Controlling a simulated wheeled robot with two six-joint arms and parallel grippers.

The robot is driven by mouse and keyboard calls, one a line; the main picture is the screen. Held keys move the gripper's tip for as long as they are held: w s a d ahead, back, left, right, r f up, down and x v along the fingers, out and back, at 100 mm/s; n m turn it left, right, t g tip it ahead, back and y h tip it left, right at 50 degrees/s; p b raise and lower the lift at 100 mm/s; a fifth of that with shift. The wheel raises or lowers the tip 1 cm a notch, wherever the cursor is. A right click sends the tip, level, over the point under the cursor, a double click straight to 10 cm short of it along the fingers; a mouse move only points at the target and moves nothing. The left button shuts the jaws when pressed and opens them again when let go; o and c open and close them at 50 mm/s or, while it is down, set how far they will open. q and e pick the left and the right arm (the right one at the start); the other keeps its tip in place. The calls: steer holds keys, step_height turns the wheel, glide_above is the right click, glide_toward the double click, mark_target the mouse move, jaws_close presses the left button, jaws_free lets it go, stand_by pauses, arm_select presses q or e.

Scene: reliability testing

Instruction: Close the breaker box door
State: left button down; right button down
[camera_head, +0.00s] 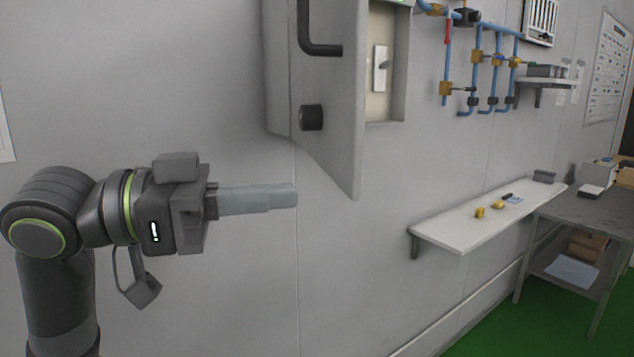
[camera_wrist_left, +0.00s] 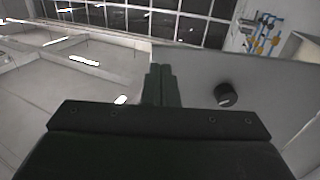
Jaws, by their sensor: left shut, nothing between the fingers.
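The breaker box door (camera_head: 338,130) is grey and stands open, swung out from the wall, with a black handle (camera_head: 316,35) and a round black knob (camera_head: 311,117) on its outer face. Inside the breaker box (camera_head: 399,70) a switch (camera_head: 380,68) shows on a beige panel. My left gripper (camera_head: 294,196) is shut and empty, below and left of the door's lower edge; I cannot tell if it touches. In the left wrist view the gripper (camera_wrist_left: 160,82) is in front of the door (camera_wrist_left: 225,70), with the knob (camera_wrist_left: 226,95) to its right. My right gripper is out of view.
A white wall shelf (camera_head: 465,228) with small yellow items is at right, below the box. A grey table (camera_head: 585,212) stands beyond it. Blue pipes (camera_head: 477,70) with yellow fittings are on the wall. The wall below the door is clear.

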mark_target(347, 191)
arm_select(q)
steer(key=shift+p+x, duration=0.65)
steer(key=shift+x, duration=1.55)
steer(key=shift+d, duration=0.3)
steer(key=shift+w, duration=0.1)
